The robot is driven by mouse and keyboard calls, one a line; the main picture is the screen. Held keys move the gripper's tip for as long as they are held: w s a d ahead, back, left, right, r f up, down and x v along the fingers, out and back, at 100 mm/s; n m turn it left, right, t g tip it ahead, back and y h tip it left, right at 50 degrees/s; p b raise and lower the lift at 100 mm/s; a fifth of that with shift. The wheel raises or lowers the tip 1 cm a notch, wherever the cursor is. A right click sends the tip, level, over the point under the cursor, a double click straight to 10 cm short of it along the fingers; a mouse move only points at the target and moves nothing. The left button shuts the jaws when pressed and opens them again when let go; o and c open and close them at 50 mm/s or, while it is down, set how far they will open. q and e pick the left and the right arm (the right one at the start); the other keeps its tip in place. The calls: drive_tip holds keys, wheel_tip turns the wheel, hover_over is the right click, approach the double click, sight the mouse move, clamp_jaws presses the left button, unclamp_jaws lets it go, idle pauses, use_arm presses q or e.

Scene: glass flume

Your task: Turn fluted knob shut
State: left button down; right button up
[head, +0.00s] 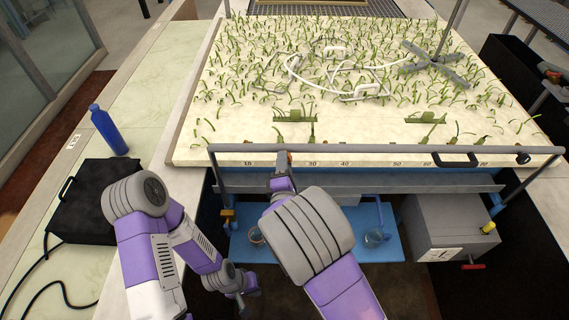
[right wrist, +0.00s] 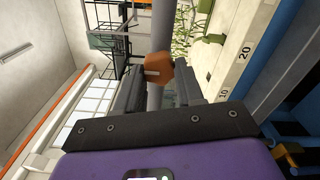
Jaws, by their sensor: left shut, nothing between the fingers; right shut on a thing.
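The orange-brown knob (right wrist: 158,68), which I take to be the fluted knob, has a faceted rim and a pale line on its face. It sits at the grey rail in the right wrist view. My right gripper (right wrist: 160,88) has its two dark fingers on either side of it and is shut on it. My left gripper (head: 245,302) is shut and empty, low in front of the blue shelf.
The grey rail (head: 400,148) runs along the front of the planted flume bed (head: 255,135). A blue shelf (head: 330,247) with glass vessels hangs below. A grey box (head: 450,225) with a red handle (head: 472,266) is at right. A blue bottle (head: 108,130) and black case (head: 85,205) stand at left.

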drive_tip(key=o, duration=1)
drive_tip(key=shift+o, duration=0.2)
drive_tip(key=s, duration=0.7)
drive_tip(key=shift+s+b, duration=0.3)
drive_tip(key=shift+b, duration=0.1)
